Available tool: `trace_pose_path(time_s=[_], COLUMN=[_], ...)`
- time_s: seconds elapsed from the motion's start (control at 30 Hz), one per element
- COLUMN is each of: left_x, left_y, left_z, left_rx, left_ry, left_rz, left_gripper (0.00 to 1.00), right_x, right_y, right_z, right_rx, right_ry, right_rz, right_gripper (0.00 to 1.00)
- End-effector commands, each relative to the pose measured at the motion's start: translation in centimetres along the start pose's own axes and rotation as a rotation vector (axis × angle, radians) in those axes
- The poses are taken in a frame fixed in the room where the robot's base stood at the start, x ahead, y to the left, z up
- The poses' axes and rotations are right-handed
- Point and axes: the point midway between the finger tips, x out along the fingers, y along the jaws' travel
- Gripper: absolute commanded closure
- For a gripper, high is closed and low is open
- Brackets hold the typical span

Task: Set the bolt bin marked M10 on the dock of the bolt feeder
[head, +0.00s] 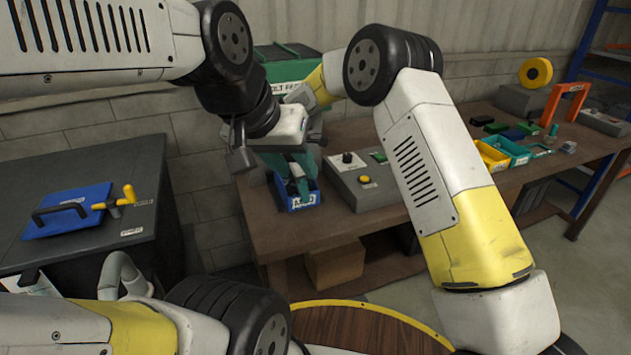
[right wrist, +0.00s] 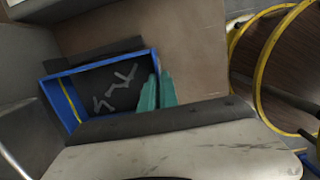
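A blue bolt bin (head: 297,200) with a white label, too small to read, is on the left end of the workbench. In the right wrist view the bin (right wrist: 68,103) holds grey bolts on a dark floor. The dock is hidden or cannot be made out.
A grey control box (head: 362,182) stands just right of the bin on the bench (head: 300,232). Yellow and teal bins (head: 500,152) and an orange frame (head: 568,100) are farther right. A yellow-rimmed round table (head: 360,325) is in front.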

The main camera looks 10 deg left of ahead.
Motion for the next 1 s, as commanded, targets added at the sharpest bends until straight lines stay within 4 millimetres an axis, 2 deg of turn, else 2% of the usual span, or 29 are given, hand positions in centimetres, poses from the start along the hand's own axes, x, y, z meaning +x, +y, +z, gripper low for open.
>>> trace_pose_path(time_s=[0.4, 0.7, 0.73, 0.83, 1.0], left_x=[0.00, 0.00, 0.00, 0.00, 0.00], left_y=[0.00, 0.00, 0.00, 0.00, 0.00], left_z=[0.00, 0.00, 0.00, 0.00, 0.00], left_rx=[0.000, 0.000, 0.000, 0.000, 0.000], left_ry=[0.000, 0.000, 0.000, 0.000, 0.000], left_rz=[0.000, 0.000, 0.000, 0.000, 0.000], left_gripper=[0.64, 0.64, 0.64, 0.64, 0.64], right_x=[-0.08, 0.61, 0.55, 0.55, 0.58], right_y=[0.08, 0.04, 0.06, 0.05, 0.03], right_z=[-0.03, -0.14, -0.13, -0.13, -0.13], right_rx=[0.000, 0.000, 0.000, 0.000, 0.000], right_ry=[0.000, 0.001, 0.001, 0.001, 0.000], right_rz=[0.003, 0.001, 0.002, 0.002, 0.001], right_gripper=[1.00, 1.00, 0.90, 0.70, 0.70])
